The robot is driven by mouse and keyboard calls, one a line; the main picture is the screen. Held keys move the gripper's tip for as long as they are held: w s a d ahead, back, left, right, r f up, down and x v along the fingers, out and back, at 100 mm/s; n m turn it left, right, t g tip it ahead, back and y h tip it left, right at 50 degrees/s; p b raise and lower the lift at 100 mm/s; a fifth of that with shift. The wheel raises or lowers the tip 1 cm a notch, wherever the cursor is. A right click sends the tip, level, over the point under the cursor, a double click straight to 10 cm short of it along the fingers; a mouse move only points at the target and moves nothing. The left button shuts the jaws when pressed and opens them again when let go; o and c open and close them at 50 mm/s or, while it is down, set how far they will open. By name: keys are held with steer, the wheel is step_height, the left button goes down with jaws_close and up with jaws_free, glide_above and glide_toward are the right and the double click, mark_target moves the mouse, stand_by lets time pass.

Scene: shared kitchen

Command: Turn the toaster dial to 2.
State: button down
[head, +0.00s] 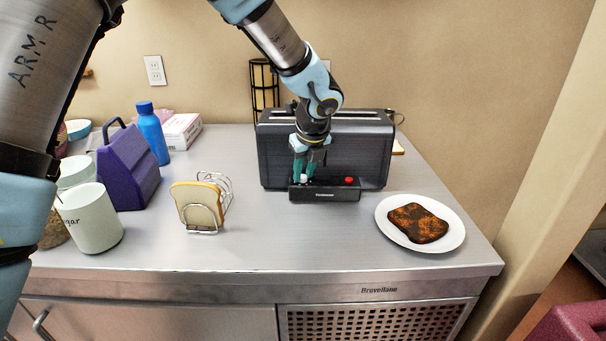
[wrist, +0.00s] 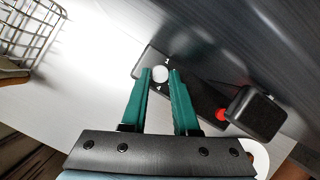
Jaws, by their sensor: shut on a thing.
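The dark grey toaster (head: 355,145) stands at the back of the steel counter, with a low black control panel (head: 325,195) along its front. A small white dial (head: 304,178) is on the left of that panel, and a red button (head: 349,180) is on the right. My gripper (head: 303,170) points down at the dial. In the wrist view, the teal fingers (wrist: 161,75) are shut on the dial's white round top (wrist: 160,73). Small white marks show on the panel around the dial, but I cannot read the setting; no pointer is visible.
A plate (head: 458,238) with dark toast (head: 418,223) lies right of the toaster. A wire rack (head: 229,190) with bread (head: 197,205) stands to the left. Further left are a sugar canister (head: 92,220), purple box (head: 130,165) and blue bottle (head: 153,135). The counter front is clear.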

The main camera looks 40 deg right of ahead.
steer(key=shift+f+n+y, duration=0.1)
steer(key=shift+n+y, duration=0.2)
steer(key=shift+n, duration=0.3)
steer(key=c, duration=0.7)
jaws_free()
steer(key=b+v, duration=0.2)
steer(key=v, duration=0.9)
steer(key=shift+s, duration=0.1)
steer(key=shift+f, duration=0.15)
